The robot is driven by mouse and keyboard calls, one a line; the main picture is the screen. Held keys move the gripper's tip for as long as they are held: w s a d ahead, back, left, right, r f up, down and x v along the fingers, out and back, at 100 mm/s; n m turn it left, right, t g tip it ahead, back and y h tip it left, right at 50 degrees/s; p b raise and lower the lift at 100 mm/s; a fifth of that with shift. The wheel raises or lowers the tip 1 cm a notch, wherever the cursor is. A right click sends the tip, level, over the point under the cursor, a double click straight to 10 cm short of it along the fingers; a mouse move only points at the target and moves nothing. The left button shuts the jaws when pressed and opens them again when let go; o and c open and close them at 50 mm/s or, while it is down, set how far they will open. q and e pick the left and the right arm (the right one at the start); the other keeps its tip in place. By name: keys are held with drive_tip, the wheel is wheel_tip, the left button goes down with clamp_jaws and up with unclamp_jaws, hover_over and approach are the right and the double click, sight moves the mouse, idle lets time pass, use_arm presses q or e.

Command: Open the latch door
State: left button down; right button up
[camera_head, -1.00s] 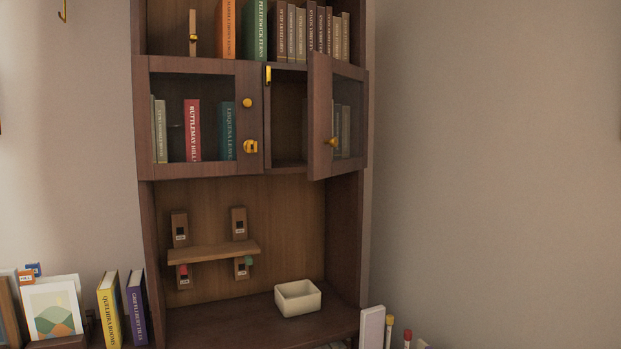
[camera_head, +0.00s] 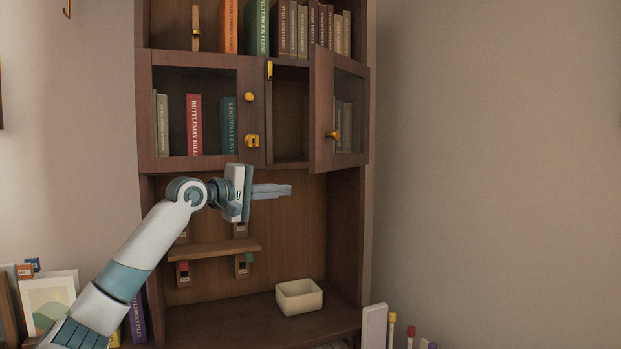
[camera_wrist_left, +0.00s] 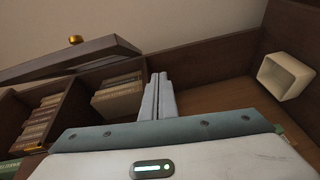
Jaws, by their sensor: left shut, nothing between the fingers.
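In the head view, the cabinet's right glass door (camera_head: 322,110) stands ajar, its free edge swung out towards me, with a round gold knob (camera_head: 333,135). The left glass door (camera_head: 146,120) looks closed. It has a gold knob (camera_head: 249,97) and a gold latch (camera_head: 252,141) on its right side. My left gripper (camera_head: 288,190) is shut and empty below the doors, in front of the open lower bay. In the left wrist view its fingers (camera_wrist_left: 158,98) lie together, and the ajar door (camera_wrist_left: 90,56) with its knob (camera_wrist_left: 75,40) is at upper left. My right gripper is not in view.
A small shelf (camera_head: 213,248) on brackets is low in the bay. A cream box (camera_head: 299,297) stands on the cabinet's bottom board. Books fill the upper shelf and show behind the glass. The wall to the right is clear, with room beside the ajar door.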

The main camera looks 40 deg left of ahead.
sight(311, 164)
use_arm(q)
drive_tip(key=s+r+n, duration=0.1)
drive_tip(key=s+r, duration=0.2)
drive_tip(key=r, duration=0.3)
drive_tip(key=shift+s+a+r+t, duration=0.25)
drive_tip(key=shift+a+t, duration=0.15)
drive_tip(key=shift+a, duration=0.05)
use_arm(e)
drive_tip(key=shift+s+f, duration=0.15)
use_arm(q)
drive_tip(key=shift+w, duration=0.1)
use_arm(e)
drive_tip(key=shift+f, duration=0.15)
